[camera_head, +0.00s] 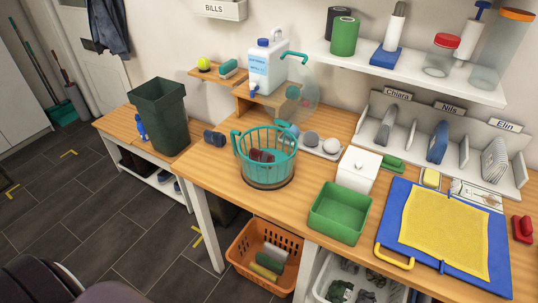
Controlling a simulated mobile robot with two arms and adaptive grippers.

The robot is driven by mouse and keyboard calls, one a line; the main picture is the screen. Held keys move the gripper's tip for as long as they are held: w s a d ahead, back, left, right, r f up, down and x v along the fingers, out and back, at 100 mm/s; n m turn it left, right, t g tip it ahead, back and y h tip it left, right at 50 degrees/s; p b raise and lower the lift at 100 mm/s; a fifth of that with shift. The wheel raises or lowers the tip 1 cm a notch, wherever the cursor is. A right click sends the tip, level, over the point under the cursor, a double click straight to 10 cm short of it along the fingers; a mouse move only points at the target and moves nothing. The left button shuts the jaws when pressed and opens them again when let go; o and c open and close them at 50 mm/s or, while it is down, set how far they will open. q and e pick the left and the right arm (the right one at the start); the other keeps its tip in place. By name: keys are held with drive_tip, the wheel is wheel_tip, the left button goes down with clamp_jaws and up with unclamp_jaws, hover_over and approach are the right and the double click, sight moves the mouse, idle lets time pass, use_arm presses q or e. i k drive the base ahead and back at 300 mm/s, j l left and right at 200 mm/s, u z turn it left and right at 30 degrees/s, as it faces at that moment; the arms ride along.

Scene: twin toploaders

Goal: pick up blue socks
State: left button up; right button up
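A small dark blue bundle (214,138), which looks like the rolled blue socks, lies on the wooden worktop (205,165). It sits between the dark green bin on the left and the teal slatted basket (267,165) on the right, apart from both. The teal basket holds a dark red bundle (262,155) and something light blue. Neither of my grippers shows in the head view.
A dark green bin (160,118) stands left of the bundle, with a blue bottle (140,127) beside it. A green tray (338,212), white box (358,169) and blue board (390,232) with a yellow cloth (443,232) lie right. An orange basket (264,258) stands below.

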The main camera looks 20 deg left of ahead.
sight(217, 139)
drive_tip(key=k+j+z, duration=0.2)
drive_tip(key=j, duration=0.35)
drive_tip(key=k+j+z, duration=0.2)
drive_tip(key=k+j, duration=0.2)
drive_tip(key=k+j+z, duration=0.2)
drive_tip(key=k+j, duration=0.15)
drive_tip(key=j, duration=0.2)
